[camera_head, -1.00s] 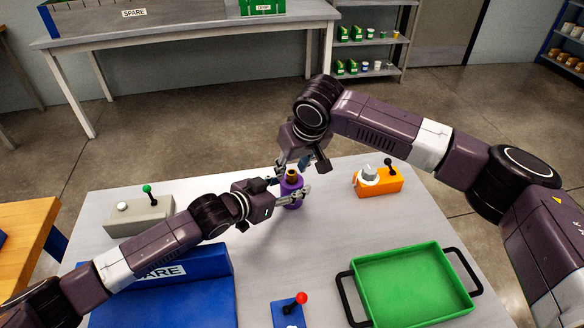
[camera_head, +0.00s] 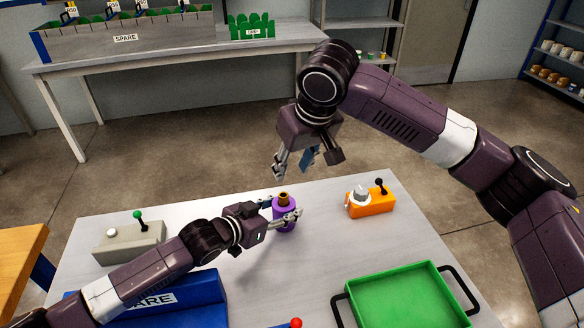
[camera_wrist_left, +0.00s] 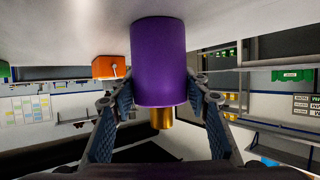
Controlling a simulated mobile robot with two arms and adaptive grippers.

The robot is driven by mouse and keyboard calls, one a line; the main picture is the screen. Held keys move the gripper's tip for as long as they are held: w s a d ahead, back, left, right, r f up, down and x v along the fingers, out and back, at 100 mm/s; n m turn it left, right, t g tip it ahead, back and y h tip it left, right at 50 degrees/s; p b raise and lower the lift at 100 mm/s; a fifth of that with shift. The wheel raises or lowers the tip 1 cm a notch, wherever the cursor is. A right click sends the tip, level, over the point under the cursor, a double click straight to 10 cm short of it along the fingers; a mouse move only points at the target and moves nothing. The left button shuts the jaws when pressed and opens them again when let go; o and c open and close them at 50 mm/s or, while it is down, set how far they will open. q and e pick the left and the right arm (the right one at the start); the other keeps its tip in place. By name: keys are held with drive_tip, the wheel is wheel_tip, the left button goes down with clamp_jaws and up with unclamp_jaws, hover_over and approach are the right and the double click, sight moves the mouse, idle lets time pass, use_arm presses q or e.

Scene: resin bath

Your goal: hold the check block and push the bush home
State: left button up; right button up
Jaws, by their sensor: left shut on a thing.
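The purple check block (camera_head: 284,215) is upright at the far side of the grey table, between the fingers of my left gripper (camera_head: 287,219), which is shut on it. The brass-coloured bush (camera_head: 283,196) sticks up from the top of the block, with a dark hole in its middle. In the left wrist view the block (camera_wrist_left: 160,65) sits between both finger pads, and the bush (camera_wrist_left: 162,118) stands out of its end by a short length. My right gripper (camera_head: 306,168) is open and appears empty, above the block and slightly right of it.
An orange box with a dial and black lever (camera_head: 370,203) stands right of the block. A grey box with a green-knobbed lever (camera_head: 130,243) is at left. A blue SPARE bin (camera_head: 195,303) and a green tray (camera_head: 402,304) lie nearer.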

use_arm(q)
drive_tip(key=o, duration=1)
